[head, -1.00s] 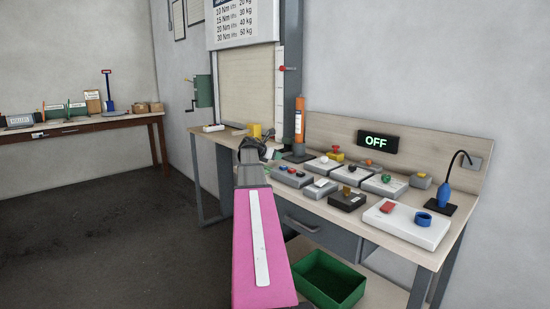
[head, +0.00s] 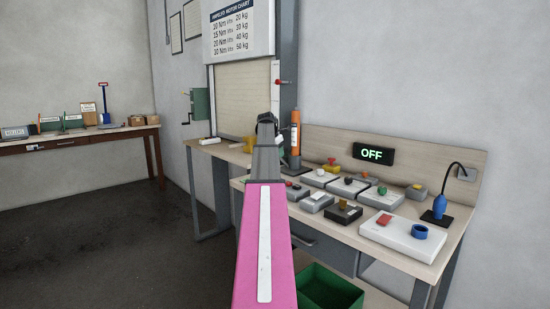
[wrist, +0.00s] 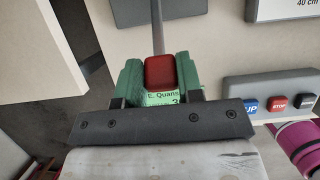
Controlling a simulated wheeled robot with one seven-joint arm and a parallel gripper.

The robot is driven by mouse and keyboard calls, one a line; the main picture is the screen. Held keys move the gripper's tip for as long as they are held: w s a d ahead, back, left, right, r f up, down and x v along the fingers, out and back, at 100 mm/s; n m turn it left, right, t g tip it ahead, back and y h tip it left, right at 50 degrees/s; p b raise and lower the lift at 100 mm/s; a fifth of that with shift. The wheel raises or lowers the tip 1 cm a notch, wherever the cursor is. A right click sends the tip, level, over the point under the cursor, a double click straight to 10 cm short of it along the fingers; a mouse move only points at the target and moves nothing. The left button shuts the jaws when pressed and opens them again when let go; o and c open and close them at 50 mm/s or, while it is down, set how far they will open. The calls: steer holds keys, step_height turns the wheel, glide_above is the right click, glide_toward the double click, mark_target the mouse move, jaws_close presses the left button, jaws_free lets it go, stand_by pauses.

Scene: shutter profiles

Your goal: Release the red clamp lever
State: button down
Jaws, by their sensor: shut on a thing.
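In the wrist view, the red clamp lever (wrist: 160,72) shows as a red block between the two green fingers of my gripper (wrist: 158,76). The fingers are shut on it, one on each side. A grey bar runs up the picture behind the red block, and a green strip with lettering is just below it. In the head view, my gripper (head: 266,120) is at the far end of my pink arm, above the bench and left of the orange cylinder. What it holds is hidden there by the arm.
The bench (head: 395,250) carries several button boxes, a white box (head: 402,238) and a lit OFF sign (head: 374,153). An orange cylinder (head: 294,140) stands close right of my gripper. A red-tipped part (head: 281,82) is on the shutter post. A green bin (head: 330,290) is below.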

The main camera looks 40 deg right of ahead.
steer(key=shift+d+r, duration=0.45)
steer(key=shift+d, duration=0.15)
steer(key=c, duration=0.8)
jaws_free()
steer(key=shift+o, duration=0.2)
steer(key=v, duration=1)
steer(key=shift+a+r, duration=0.2)
steer(key=shift+r, duration=0.1)
